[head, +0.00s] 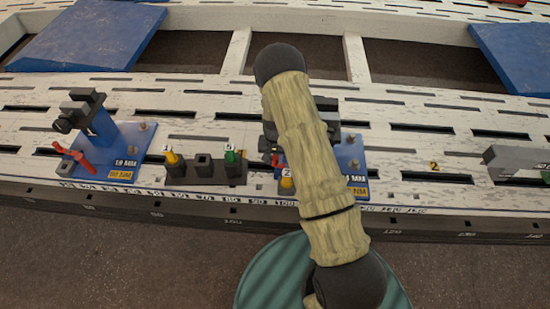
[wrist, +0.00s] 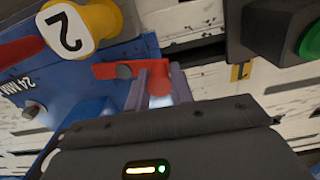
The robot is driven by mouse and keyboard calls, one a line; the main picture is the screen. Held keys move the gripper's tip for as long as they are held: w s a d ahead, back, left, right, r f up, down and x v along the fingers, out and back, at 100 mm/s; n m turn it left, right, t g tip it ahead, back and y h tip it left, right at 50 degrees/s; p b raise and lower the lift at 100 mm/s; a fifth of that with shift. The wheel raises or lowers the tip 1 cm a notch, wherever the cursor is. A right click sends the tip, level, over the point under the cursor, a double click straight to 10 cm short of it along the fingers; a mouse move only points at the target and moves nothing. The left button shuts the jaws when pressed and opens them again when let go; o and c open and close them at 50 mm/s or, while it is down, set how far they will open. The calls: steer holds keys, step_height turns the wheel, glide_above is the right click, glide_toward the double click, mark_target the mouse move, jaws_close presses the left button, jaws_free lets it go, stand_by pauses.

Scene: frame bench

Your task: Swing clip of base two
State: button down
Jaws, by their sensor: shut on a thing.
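Base two is a blue base (head: 350,155) on the bench, mostly hidden behind my arm in the head view. A yellow knob (head: 287,184) tagged 2 stands at its front left. The wrist view shows this knob (wrist: 95,18) and part of the blue base (wrist: 62,78) up close. The red clip (wrist: 115,69) has a grey pivot pin. My gripper (wrist: 158,80) is shut on the end of the red clip, with one pale purple finger on either side. In the head view my arm hides my gripper, and only a bit of red (head: 275,160) shows beside it.
To the left stands a similar blue base (head: 122,158) with its own red clip (head: 75,160). Between the bases is a dark block (head: 205,172) with yellow plug 1 and green plug 5. A grey fixture (head: 515,162) stands at the right. The slotted bench (head: 420,150) between is mostly clear.

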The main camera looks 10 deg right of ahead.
steer(key=shift+w, duration=0.1)
steer(key=m, duration=0.1)
steer(key=m+p, duration=0.1)
steer(key=shift+w+d+r+m, duration=0.1)
steer(key=shift+w+d+m, duration=0.3)
steer(key=m+p, duration=0.1)
steer(key=m, duration=0.1)
steer(key=w+d+m, duration=0.1)
steer(key=m, duration=0.1)
steer(key=shift+d+p, duration=0.2)
steer(key=shift+p, duration=0.2)
steer(key=m, duration=0.1)
steer(key=d+m, duration=0.1)
steer(key=m, duration=0.1)
steer(key=d+m+p, duration=0.1)
steer(key=shift+w+m, duration=0.25)
steer(key=shift+m, duration=0.15)
steer(key=shift+d+m+p, duration=0.2)
steer(key=shift+d+m, duration=0.15)
steer(key=shift+m, duration=0.55)
steer(key=shift+d+m+p, duration=0.2)
steer(key=shift+d+m, duration=0.1)
steer(key=shift+m, duration=0.6)
steer(key=c, duration=1.2)
jaws_free()
